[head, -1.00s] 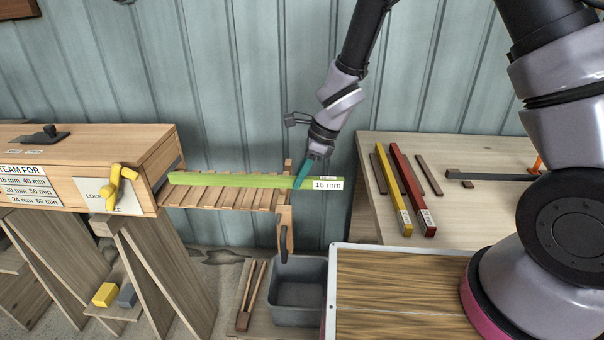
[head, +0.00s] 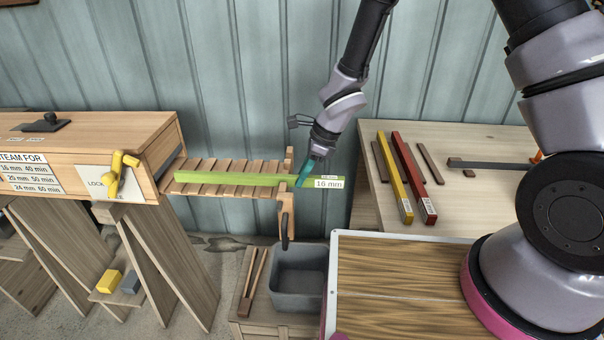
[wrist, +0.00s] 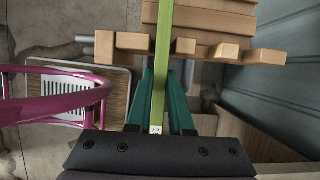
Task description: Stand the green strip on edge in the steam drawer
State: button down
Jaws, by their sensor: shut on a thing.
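My gripper (head: 304,177) is shut on the green strip (head: 235,179) near its right end, which has a 16 mm label. The strip runs level along the pulled-out slatted steam drawer (head: 210,191), its left end near the box opening. In the wrist view the green strip (wrist: 162,50) shows a narrow upper face between the teal fingers. It passes between two blocks of the row at the drawer's outer end (wrist: 132,42). Whether its lower edge touches the slats I cannot tell.
The steam box (head: 95,145) with a yellow lock handle (head: 120,175) stands left. A yellow strip (head: 393,180) and a red strip (head: 414,180) lie on the right bench (head: 470,200). A grey bin (head: 298,285) stands below the drawer's outer end.

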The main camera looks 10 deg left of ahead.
jog(key=shift+f, duration=0.4)
dwell(0.4)
jog(key=c, duration=0.7)
grip_release()
jog(key=shift+c, duration=0.2)
